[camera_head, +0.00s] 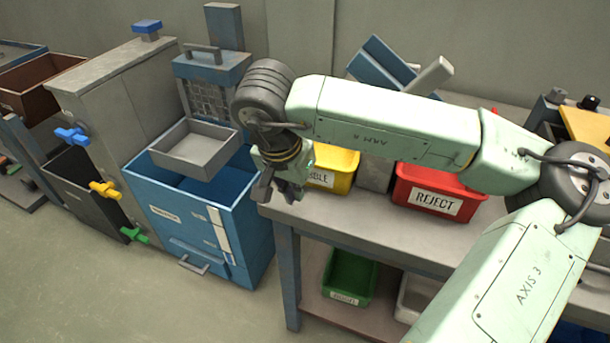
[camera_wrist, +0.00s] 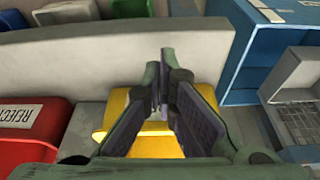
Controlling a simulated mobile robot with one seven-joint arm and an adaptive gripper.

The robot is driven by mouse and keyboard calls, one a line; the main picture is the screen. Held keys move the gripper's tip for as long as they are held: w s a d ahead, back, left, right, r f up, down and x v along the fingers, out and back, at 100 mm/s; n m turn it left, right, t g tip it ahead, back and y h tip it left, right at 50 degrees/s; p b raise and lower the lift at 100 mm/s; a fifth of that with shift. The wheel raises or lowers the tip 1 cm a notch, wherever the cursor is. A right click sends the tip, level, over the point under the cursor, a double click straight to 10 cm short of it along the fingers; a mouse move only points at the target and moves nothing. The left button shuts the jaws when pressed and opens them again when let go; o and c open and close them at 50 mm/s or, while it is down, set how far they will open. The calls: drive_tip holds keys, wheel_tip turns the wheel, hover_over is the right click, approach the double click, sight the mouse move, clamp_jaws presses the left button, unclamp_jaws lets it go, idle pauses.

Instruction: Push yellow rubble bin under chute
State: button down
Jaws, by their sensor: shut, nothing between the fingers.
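The yellow rubble bin (camera_head: 344,167) stands on the grey bench, partly hidden behind my arm and gripper; only the end of its label shows. In the wrist view the yellow bin (camera_wrist: 155,148) lies beyond my fingers, which cover part of it. My gripper (camera_head: 272,190) is shut and empty, to the left of the bin near the bench's left end. The closed fingers (camera_wrist: 165,85) also show in the wrist view; I cannot tell whether they touch the bin. A tilted blue piece (camera_head: 380,62), perhaps the chute, rises behind my arm; its lower part is hidden.
A red reject bin (camera_head: 438,192) stands right of the yellow bin, with a grey block (camera_head: 374,174) between them. A blue open cabinet (camera_head: 190,215) with a grey tray (camera_head: 196,150) stands left of the bench. A green bin (camera_head: 349,278) sits on the lower shelf.

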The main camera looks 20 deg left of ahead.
sight(312, 186)
drive_tip(key=shift+x, duration=0.9)
drive_tip(key=w, duration=0.1)
drive_tip(key=w+p, duration=0.1)
drive_tip(key=shift+w+d+r+p, duration=0.1)
drive_tip(key=shift+w+r+p, duration=0.1)
drive_tip(key=shift+w+p, duration=0.15)
drive_tip(key=shift+w+f, duration=0.15)
drive_tip(key=shift+w, duration=0.5)
drive_tip(key=shift+w+d+f+b, duration=0.1)
drive_tip(key=shift+w+f+b, duration=0.1)
drive_tip(key=shift+w+b, duration=0.4)
drive_tip(key=shift+w+d+b, duration=0.1)
drive_tip(key=shift+w+b, duration=0.85)
drive_tip(key=shift+b, duration=0.1)
drive_tip(key=shift+w+r, duration=0.2)
drive_tip(key=shift+w, duration=0.3)
